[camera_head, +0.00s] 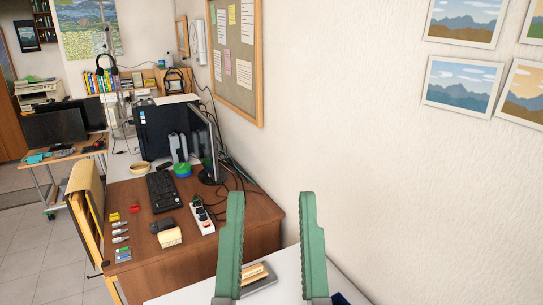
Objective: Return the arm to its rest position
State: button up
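My gripper (271,245) shows at the bottom centre of the camera_head view. Its two green fingers stand upright and apart, with a wide gap between them. The gap holds nothing. Behind and below the fingers is a white surface (205,292) with a grey item (263,284) bearing a tan block on it. The rest of my arm is out of view.
A brown desk (140,225) left of the gripper holds a keyboard (163,191), a monitor (208,148), a power strip (202,217) and small items.

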notch_tip(320, 180, up, 33)
jog(key=p, duration=2.9)
jog(key=shift+a+f+p, duration=0.15)
jog(key=shift+p, duration=0.15)
